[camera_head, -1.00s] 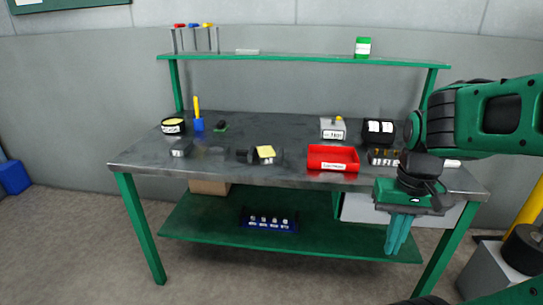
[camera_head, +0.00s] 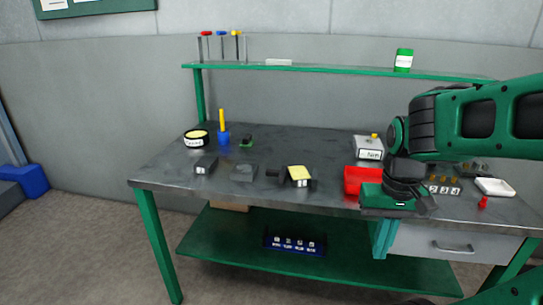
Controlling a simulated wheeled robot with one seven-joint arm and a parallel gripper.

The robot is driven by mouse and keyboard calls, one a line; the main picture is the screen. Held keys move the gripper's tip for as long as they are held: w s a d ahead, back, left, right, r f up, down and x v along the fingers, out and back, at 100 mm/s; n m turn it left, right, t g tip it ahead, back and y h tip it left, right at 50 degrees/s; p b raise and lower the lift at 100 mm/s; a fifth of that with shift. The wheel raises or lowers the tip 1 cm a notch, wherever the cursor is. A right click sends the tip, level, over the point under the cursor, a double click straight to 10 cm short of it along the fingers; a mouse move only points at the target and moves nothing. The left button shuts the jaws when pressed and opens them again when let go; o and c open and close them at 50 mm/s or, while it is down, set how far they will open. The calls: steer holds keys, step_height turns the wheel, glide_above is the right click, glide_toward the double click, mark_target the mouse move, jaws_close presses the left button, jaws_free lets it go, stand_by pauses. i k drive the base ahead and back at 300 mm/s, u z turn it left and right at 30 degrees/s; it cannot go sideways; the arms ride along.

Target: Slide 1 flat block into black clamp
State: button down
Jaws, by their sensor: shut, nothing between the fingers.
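My gripper (camera_head: 383,240) points down in front of the bench's front edge, before the red bin, with its teal fingers shut and empty. A dark device with a yellow top (camera_head: 299,172) and a black part on its left sits near the front middle of the bench; it may be the black clamp. A dark grey flat piece (camera_head: 244,172) lies to its left. A black block with a small white label (camera_head: 206,165) lies further left. I cannot tell for sure which of these is the flat block. My gripper is apart from all of them.
The red bin (camera_head: 357,176) is partly hidden by my arm. A blue rack (camera_head: 294,243) sits on the lower shelf. The bench middle has bare room.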

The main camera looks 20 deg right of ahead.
mark_target(300, 175)
steer(key=z, duration=0.5)
steer(key=i, duration=1.25)
steer(key=z, duration=0.8)
